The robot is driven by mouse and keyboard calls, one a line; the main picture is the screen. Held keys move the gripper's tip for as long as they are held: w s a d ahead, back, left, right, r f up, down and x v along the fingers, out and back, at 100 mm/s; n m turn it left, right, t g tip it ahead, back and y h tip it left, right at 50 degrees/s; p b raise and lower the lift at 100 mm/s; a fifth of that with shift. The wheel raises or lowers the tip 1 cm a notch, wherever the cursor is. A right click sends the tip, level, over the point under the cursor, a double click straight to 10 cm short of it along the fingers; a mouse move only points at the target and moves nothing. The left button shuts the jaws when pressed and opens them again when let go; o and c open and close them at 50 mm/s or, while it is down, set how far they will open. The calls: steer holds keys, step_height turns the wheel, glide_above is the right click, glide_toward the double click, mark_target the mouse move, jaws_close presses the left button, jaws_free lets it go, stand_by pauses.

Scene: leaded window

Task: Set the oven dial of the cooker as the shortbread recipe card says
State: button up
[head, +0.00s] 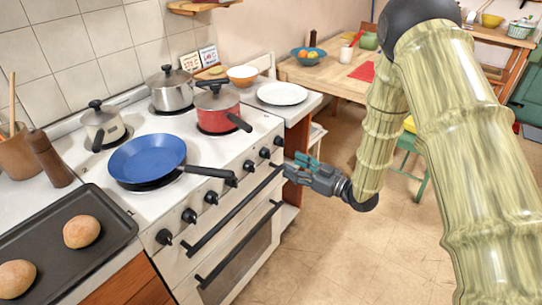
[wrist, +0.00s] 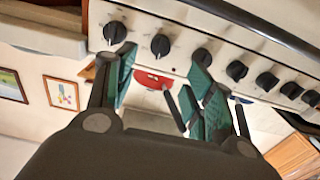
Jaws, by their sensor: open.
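The white cooker (head: 135,205) stands against the tiled wall, with a row of several black dials along its front panel. The far-right dial (head: 278,141) is closest to my gripper (head: 296,166), which is open and empty near that end of the panel. In the wrist view, my gripper's fingers (wrist: 160,75) are spread below the panel, apart from the end dial (wrist: 115,32) and its neighbour (wrist: 160,45). I cannot tell which dial is the oven's. Two small cards, a left one (head: 190,62) and a right one (head: 208,56), are on the wall; their writing is too small to read.
A blue pan (head: 148,157), a red pot (head: 217,109) and other pots stand on the hob; the pan's handle reaches over the front edge. Oven handles (head: 235,212) stick out below the dials. A baking tray (head: 105,217) holds buns at left. Floor in front is clear.

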mark_target(266, 154)
steer(key=p+x, duration=0.1)
steer(key=x, duration=0.9)
steer(key=shift+f, duration=0.1)
steer(key=c, duration=1)
